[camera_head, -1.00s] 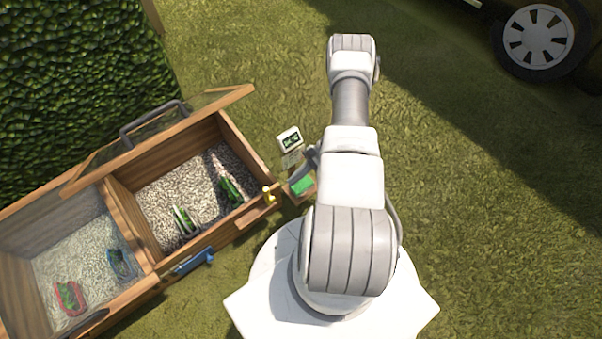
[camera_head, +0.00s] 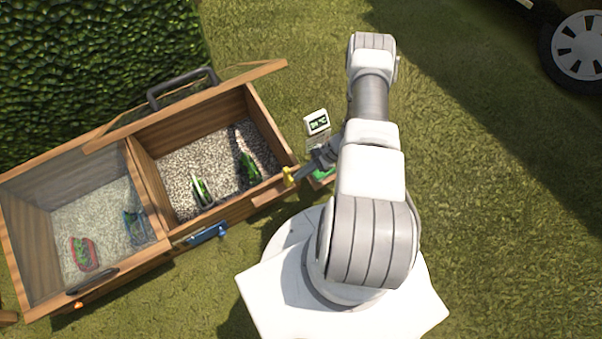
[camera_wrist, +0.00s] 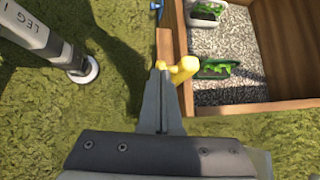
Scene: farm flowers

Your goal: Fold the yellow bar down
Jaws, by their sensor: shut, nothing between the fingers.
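The yellow bar (camera_head: 289,176) is a small yellow piece at the right front corner of the wooden planter box (camera_head: 237,204). In the wrist view the yellow bar (camera_wrist: 183,70) has a rounded end and a bent arm, standing at the box's wooden edge. My gripper (camera_wrist: 160,72) is shut and empty, with its fingertips right beside the bar's rounded end. I cannot tell whether they touch. In the head view my gripper (camera_head: 304,171) reaches the bar from the right, and my arm hides part of it.
The right compartment's glazed lid (camera_head: 190,95) is open; the left compartment's glass lid (camera_head: 75,200) is shut. Potted plants (camera_head: 202,190) stand in gravel. A blue handle (camera_head: 207,233) is on the box front. A small display (camera_head: 317,122) stands right of the box. Grass lies to the right.

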